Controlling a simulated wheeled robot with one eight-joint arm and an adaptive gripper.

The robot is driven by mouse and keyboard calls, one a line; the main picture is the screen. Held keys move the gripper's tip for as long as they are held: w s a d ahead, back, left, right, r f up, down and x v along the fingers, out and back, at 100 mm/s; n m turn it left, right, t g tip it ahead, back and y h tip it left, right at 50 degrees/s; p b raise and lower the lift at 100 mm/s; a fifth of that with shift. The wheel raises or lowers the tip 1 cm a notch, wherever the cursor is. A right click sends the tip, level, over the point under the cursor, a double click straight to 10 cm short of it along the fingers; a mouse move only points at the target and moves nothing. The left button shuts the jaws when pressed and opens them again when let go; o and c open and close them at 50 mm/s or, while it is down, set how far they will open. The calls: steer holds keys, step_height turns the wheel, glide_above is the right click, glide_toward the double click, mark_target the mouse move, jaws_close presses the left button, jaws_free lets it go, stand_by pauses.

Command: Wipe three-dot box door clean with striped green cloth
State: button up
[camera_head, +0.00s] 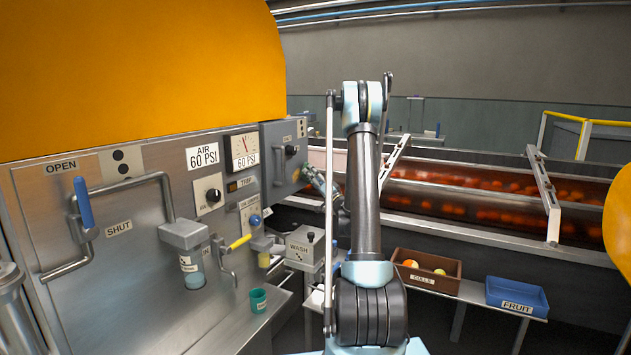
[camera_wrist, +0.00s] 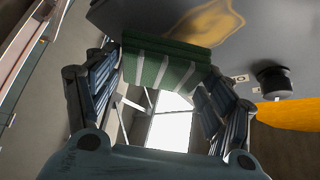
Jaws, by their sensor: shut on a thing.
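My gripper (camera_wrist: 163,72) is shut on a green cloth (camera_wrist: 160,46) with pale stripes, folded into a pad between the fingers. In the wrist view the cloth lies at or very near a grey face with a yellow-brown smear (camera_wrist: 212,22) just beyond it; contact is not certain. A black knob (camera_wrist: 273,82) is on that face to the right. In the head view the grey box (camera_head: 270,160) with a dark knob stands at the panel's right end, and my gripper (camera_head: 308,176) is at its right side. The cloth is not distinguishable there. The box's dot marks are too small to count.
A steel panel (camera_head: 140,235) with a blue-handled lever (camera_head: 84,205), gauge (camera_head: 244,150) and tap (camera_head: 235,245) fills the left. A WASH box (camera_head: 303,247), green cup (camera_head: 258,300), CULLS crate (camera_head: 427,270) and blue FRUIT bin (camera_head: 517,295) sit lower. An orange-filled conveyor (camera_head: 470,195) runs behind.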

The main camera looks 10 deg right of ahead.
mark_target(306, 178)
steer(key=shift+w+a, duration=0.6)
steer(key=shift+a, duration=0.2)
stand_by(0.9)
steer(key=shift+s+a, duration=0.5)
steer(key=shift+s, duration=0.2)
steer(key=shift+s+a, duration=0.45)
steer(key=shift+s, duration=0.25)
steer(key=shift+s+a, duration=1.3)
steer(key=shift+s, duration=0.25)
steer(key=shift+s+a, duration=0.35)
steer(key=shift+s, duration=0.25)
steer(key=shift+s+a, duration=0.35)
steer(key=shift+s, duration=0.2)
steer(key=shift+d, duration=0.1)
steer(key=shift+w+d, duration=0.65)
steer(key=shift+w, duration=0.25)
steer(key=shift+w+d, duration=0.65)
steer(key=shift+w, duration=0.3)
steer(key=shift+w+d, duration=0.65)
steer(key=shift+w, duration=0.25)
steer(key=shift+w+d, duration=0.4)
steer(key=shift+w, duration=0.3)
steer(key=shift+w+d, duration=0.4)
steer(key=shift+w, duration=0.3)
